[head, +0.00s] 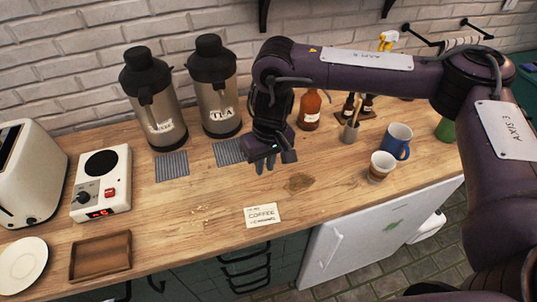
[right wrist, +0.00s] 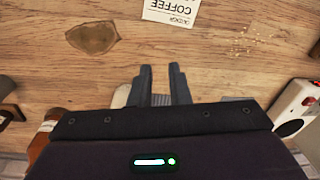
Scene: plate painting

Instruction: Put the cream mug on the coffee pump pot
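A small cream mug with a brown lower part (head: 381,166) stands upright on the counter, at the right in the head view. The coffee pump pot (head: 160,115), steel with a black top, stands at the back left; its label is hard to read. My right gripper (head: 265,166) is above the counter between the tea pump pot (head: 220,95) and the card, well left of the mug. In the right wrist view its two fingers (right wrist: 161,88) are apart with a gap between them and nothing held. Pale shapes beside them are mostly hidden. My left gripper is not in view.
A blue mug (head: 397,141) stands just behind the cream mug. An amber bottle (head: 309,110) and a cup of sticks (head: 350,131) are further back. A grey mat (head: 172,166) lies before the coffee pot. A coffee card (head: 263,215) lies at the front.

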